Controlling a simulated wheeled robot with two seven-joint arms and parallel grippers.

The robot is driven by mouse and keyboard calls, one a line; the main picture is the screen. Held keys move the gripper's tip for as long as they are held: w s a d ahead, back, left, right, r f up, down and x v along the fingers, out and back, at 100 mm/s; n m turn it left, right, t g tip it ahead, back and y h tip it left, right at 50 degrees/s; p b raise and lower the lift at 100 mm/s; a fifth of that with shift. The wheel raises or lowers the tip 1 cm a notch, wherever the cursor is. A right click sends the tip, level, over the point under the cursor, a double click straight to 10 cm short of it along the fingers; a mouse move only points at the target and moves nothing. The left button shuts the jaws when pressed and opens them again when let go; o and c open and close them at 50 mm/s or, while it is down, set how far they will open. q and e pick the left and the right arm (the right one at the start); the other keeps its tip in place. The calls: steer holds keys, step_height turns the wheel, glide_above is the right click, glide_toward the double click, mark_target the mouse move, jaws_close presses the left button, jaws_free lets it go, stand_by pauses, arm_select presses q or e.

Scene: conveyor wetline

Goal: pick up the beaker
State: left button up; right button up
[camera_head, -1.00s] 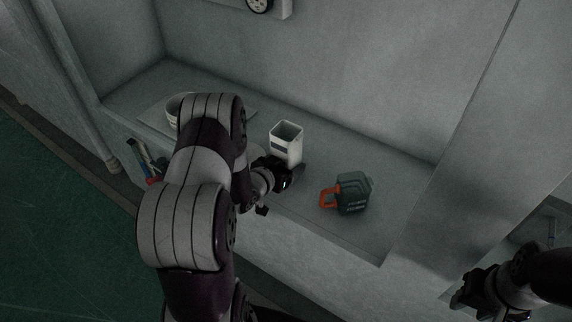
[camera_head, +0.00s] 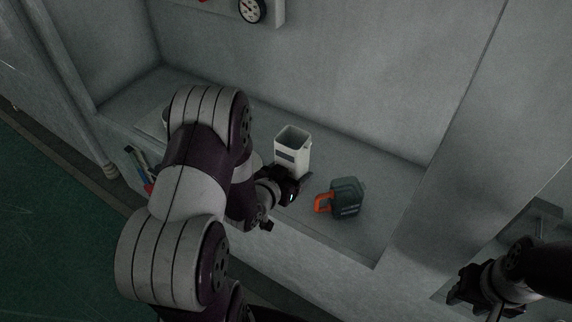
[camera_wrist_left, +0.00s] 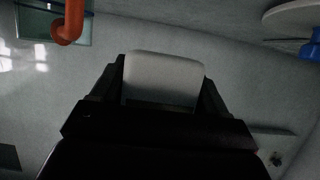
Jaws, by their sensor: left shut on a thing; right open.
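The beaker (camera_head: 290,158), a white square-sided open-topped vessel with a dark label band, is upright over the grey ledge in the head view. My left gripper (camera_head: 291,181) is shut on its lower part, and my left arm covers the ledge to its left. In the left wrist view the beaker (camera_wrist_left: 163,76) sits between the dark fingers. I cannot tell clearly whether its base clears the ledge. My right gripper (camera_head: 474,296) is open and empty at the lower right, away from the beaker.
A teal container (camera_head: 347,197) with an orange handle (camera_head: 323,202) stands to the right of the beaker, close by. A dial gauge (camera_head: 251,10) is on the back wall. Coloured items (camera_head: 141,168) show at the ledge's left front. The ledge's right end is clear.

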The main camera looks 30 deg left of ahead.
arm_select(q)
steer(key=shift+s+d+r+p, duration=0.25)
steer(key=shift+s+d+r, duration=0.45)
steer(key=shift+d, duration=0.1)
steer(key=shift+s+d+r+p, duration=0.2)
steer(key=shift+s+d+r, duration=0.4)
steer(key=shift+s+d, duration=0.15)
steer(key=shift+d, duration=0.1)
